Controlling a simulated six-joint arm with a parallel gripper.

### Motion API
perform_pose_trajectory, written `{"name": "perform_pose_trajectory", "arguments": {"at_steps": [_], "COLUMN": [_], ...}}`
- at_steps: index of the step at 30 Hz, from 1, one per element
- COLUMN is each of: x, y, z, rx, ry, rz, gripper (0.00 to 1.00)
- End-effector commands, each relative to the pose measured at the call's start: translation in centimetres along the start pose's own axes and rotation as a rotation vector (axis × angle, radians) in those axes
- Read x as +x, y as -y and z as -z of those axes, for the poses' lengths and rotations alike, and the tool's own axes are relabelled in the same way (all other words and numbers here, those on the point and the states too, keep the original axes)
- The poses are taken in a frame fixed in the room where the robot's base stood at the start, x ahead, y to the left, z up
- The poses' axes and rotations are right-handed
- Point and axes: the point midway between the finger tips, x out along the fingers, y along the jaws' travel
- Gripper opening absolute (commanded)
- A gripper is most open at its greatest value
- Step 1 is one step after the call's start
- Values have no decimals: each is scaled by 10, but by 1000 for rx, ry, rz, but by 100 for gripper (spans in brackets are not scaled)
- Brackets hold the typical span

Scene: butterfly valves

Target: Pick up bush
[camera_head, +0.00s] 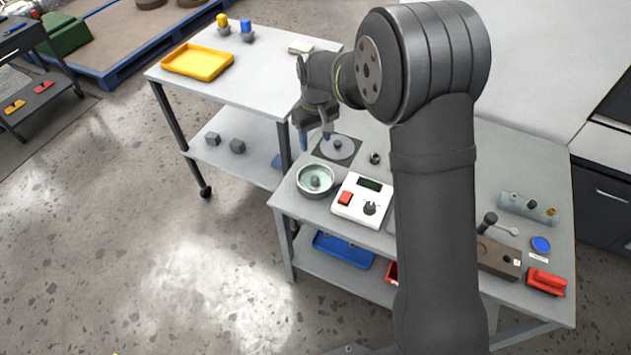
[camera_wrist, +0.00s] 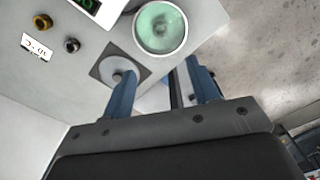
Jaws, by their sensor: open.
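My gripper (camera_head: 315,135) is open and empty above the left back part of the workbench. In the wrist view its two blue fingers (camera_wrist: 163,90) are spread, with nothing between them. A small dark ring-shaped part (camera_head: 375,158), which looks like a bush, sits on the bench right of the round grey disc. In the wrist view this dark ring (camera_wrist: 72,45) lies near a brass-coloured ring (camera_wrist: 43,21) and a white label. I cannot tell for sure which ring is the bush. A bowl of green liquid (camera_head: 317,192) holds a small grey part; it also shows in the wrist view (camera_wrist: 160,45).
A grey disc with a knob on a dark square plate (camera_head: 338,147) stands below my gripper. A white control box (camera_head: 351,211) is beside the bowl. A cart with a yellow tray (camera_head: 197,62) stands left. My arm hides the bench's middle.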

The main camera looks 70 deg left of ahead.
Motion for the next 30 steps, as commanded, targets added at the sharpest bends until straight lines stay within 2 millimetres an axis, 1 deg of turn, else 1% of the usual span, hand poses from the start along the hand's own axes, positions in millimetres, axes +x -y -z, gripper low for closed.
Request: {"name": "perform_pose_trajectory", "arguments": {"at_steps": [2, 5, 15, 18, 21, 28, 30], "x": [2, 13, 86, 104, 116, 127, 134], "y": [0, 0, 0, 0, 0, 0, 0], "z": [0, 0, -1, -1, 0, 0, 1], "rx": [-30, -43, -40, -40, -40, -39, -39], "ry": [1, 2, 5, 4, 1, 1, 1], "rz": [0, 1, 1, 1, 0, 0, 0], "gripper": [55, 55, 55, 55, 55, 55, 55]}}
